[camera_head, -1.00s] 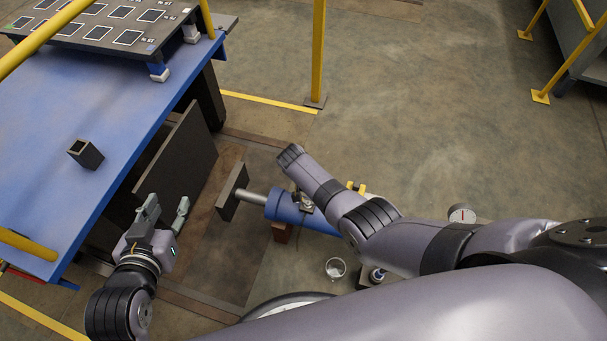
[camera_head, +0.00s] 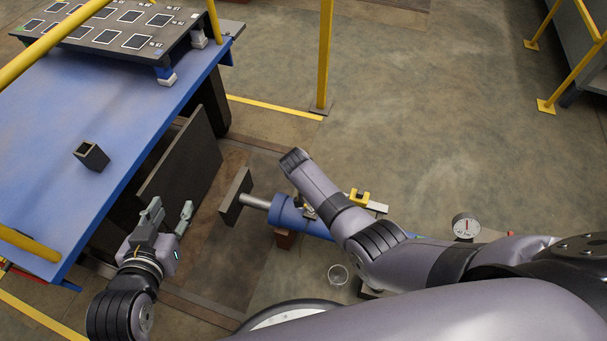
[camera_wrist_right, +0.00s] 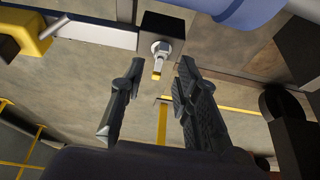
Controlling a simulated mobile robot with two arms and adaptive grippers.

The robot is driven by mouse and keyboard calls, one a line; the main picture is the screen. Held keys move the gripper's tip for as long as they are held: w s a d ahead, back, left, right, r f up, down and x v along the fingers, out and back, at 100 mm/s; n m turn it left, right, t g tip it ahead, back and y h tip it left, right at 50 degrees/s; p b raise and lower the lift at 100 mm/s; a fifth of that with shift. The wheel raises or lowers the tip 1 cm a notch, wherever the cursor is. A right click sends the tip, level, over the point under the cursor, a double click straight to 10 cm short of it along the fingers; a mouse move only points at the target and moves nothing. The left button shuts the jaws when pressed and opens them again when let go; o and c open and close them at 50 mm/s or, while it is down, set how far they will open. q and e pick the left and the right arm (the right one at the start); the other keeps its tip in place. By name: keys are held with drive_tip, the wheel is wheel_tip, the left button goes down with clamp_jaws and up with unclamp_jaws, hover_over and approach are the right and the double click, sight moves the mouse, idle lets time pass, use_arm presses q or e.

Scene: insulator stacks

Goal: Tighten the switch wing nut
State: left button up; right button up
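In the right wrist view, a small metal nut with a tab below it, which looks like the switch wing nut (camera_wrist_right: 160,50), sits on the face of a dark block (camera_wrist_right: 174,24). The tab has a yellowish tip. My right gripper (camera_wrist_right: 160,70) is open, its two fingers apart on either side below the nut; I see nothing held. In the head view the nut and my right gripper are hidden or too small to make out near my right arm. My left gripper (camera_head: 170,208) is open and empty beside the blue table.
A blue cylinder (camera_head: 290,215) with a dark end plate (camera_head: 236,196) lies beside my right arm. The blue table (camera_head: 100,110) holds a small square tube (camera_head: 92,156). Floor beyond is open.

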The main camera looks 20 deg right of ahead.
drive_tip(key=v, duration=0.9)
drive_tip(key=shift+s+r, duration=0.2)
drive_tip(key=shift+r, duration=0.15)
